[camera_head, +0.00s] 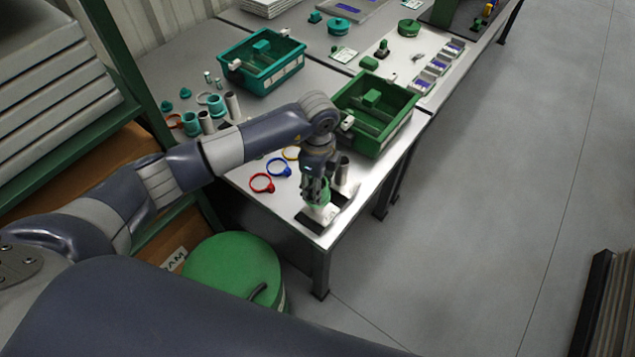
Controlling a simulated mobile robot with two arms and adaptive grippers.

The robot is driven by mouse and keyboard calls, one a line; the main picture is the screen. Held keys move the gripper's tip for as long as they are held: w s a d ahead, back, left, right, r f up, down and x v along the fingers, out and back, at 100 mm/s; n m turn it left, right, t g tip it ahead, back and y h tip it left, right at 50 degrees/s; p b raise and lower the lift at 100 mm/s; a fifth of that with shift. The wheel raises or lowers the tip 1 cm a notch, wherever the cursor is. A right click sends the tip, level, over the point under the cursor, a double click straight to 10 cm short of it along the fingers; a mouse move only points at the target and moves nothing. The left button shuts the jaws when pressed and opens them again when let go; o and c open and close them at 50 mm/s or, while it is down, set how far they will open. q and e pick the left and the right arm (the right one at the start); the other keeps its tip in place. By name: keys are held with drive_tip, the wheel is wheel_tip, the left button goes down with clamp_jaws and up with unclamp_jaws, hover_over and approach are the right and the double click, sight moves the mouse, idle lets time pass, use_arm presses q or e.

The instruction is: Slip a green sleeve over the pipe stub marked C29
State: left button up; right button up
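My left gripper (318,199) reaches down over the near corner of the table. Its fingers are around a small green sleeve (322,194), just above a white piece on a dark base plate. Whether a pipe stub stands inside the sleeve is hidden by the fingers. Other grey stubs (232,105) stand farther back at the left. No C29 marking is readable. My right gripper is not in view.
A green bin (407,115) stands close behind the gripper, and a teal bin (284,82) farther back. A red ring (262,183) and a blue ring (278,167) lie left of the gripper. A green drum (232,268) stands below the table's left edge.

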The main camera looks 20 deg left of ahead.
use_arm(q)
drive_tip(key=shift+f, duration=0.25)
idle(0.3)
drive_tip(key=o, duration=1.3)
drive_tip(key=shift+c, duration=0.2)
drive_tip(key=shift+r, duration=0.2)
wheel_tip(320, 180, up, 11)
drive_tip(key=p, duration=0.8)
drive_tip(key=shift+f, duration=0.15)
idle(0.6)
